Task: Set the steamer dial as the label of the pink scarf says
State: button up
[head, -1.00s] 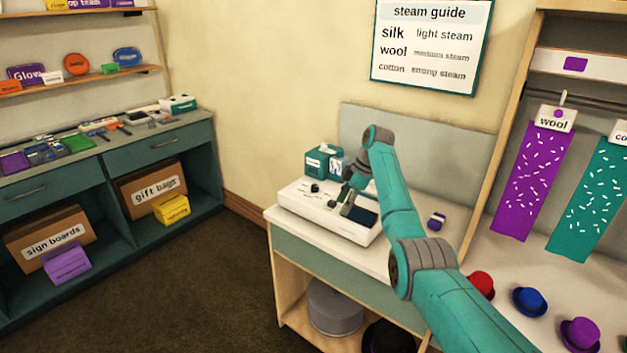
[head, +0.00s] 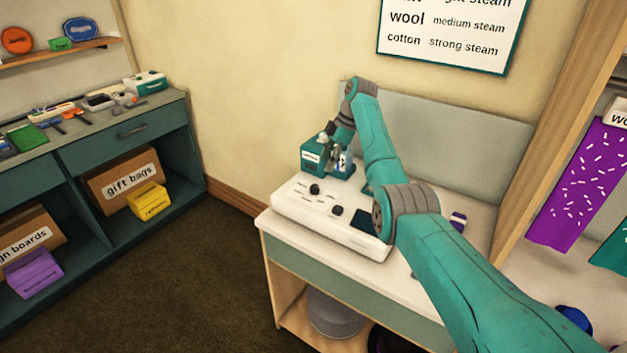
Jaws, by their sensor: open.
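The white steamer panel (head: 290,205) lies on the pale counter and carries two black knobs, one at the back left (head: 314,189) and one nearer the middle (head: 337,210). The small markings around the knobs are too small to read. My gripper (head: 343,166) is open and empty, above the back of the panel beside a teal box, apart from both knobs. The steam guide (head: 455,35) on the wall reads wool, medium steam, and cotton, strong steam; its top is cut off. No pink scarf shows. A purple scarf (head: 580,185) hangs at right, its label cut off.
The teal box (head: 314,158) stands behind the panel. A small purple and white item (head: 458,221) sits at the counter's right. A teal scarf (head: 612,243) and a blue hat (head: 575,318) are at the right edge. Open floor lies left of the counter.

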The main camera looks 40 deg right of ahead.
aim_at(315, 186)
jog(key=x, duration=1)
jog(key=shift+s, duration=0.1)
grip_shut()
